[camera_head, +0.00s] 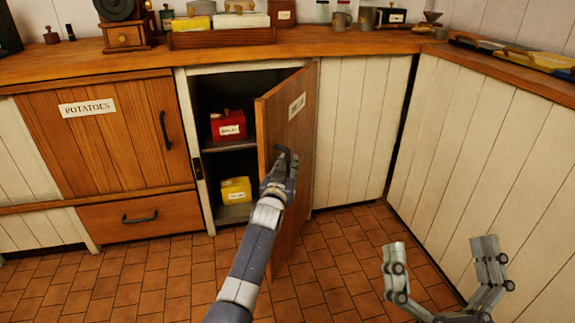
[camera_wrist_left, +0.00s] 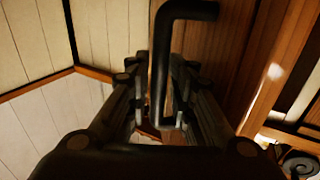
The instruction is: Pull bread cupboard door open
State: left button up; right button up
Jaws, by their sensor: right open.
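The bread cupboard door (camera_head: 287,112) is brown wood with a small pale label too small to read. It stands partly open, swung out towards me with its hinge side on the right. My left gripper (camera_head: 283,163) is at the door's black bar handle, partly hiding it in the head view. In the left wrist view the handle (camera_wrist_left: 159,60) runs between the fingers of my left gripper (camera_wrist_left: 160,110), which look closed around it. My right gripper (camera_head: 446,262) is open and empty at the lower right, apart from the door.
Inside the cupboard a red box (camera_head: 228,126) sits on the shelf and a yellow box (camera_head: 236,190) below. A "POTATOES" door (camera_head: 100,135) and drawer (camera_head: 140,217) are on the left. The wooden counter (camera_head: 330,43) runs above; tiled floor (camera_head: 340,262) lies in front.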

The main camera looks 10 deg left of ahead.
pick_arm(q)
jog(key=shift+r, duration=0.1)
jog(key=shift+s, duration=0.25)
jog(key=s, duration=1.1)
jog(key=shift+s, duration=0.25)
